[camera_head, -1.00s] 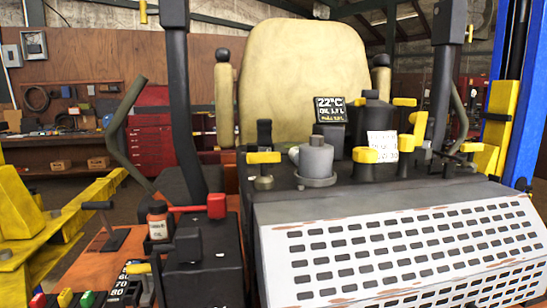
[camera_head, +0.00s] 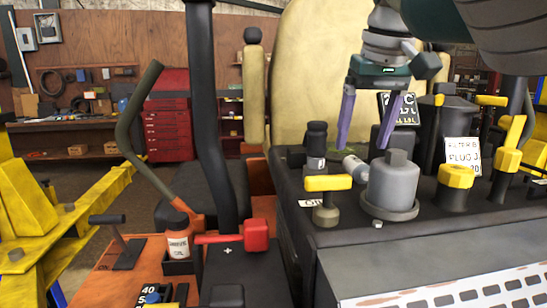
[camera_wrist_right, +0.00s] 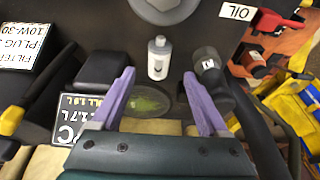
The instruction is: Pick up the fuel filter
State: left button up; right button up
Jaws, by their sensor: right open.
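A small pale cylinder with a grey end (camera_head: 355,168), which looks like the fuel filter, lies on the dark machine deck. It also shows in the right wrist view (camera_wrist_right: 159,58), just beyond the fingertips. My right gripper (camera_head: 364,147) is open, its two purple fingers pointing down above and around the cylinder's area. In the right wrist view the gripper (camera_wrist_right: 159,76) has nothing between its fingers; the cylinder is centred ahead of the gap. Whether the fingers touch anything is not clear. My left gripper is not in view.
A grey canister (camera_head: 393,185) stands close in front of the cylinder. A black capped cylinder (camera_head: 316,145) and a yellow-handled valve (camera_head: 327,195) stand to its left. Yellow-handled fittings (camera_head: 455,185) and a sign (camera_head: 463,153) are right. The seat (camera_head: 310,80) rises behind.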

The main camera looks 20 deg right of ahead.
aim_at(359, 160)
jog(key=p+x, duration=0.1)
jog(key=x, duration=0.2)
jog(key=shift+s+d+f+p, duration=0.1)
jog(key=shift+s+f+p, duration=0.05)
jog(key=shift+f+p, duration=0.25)
jog(key=shift+x, duration=0.8)
grip_shut()
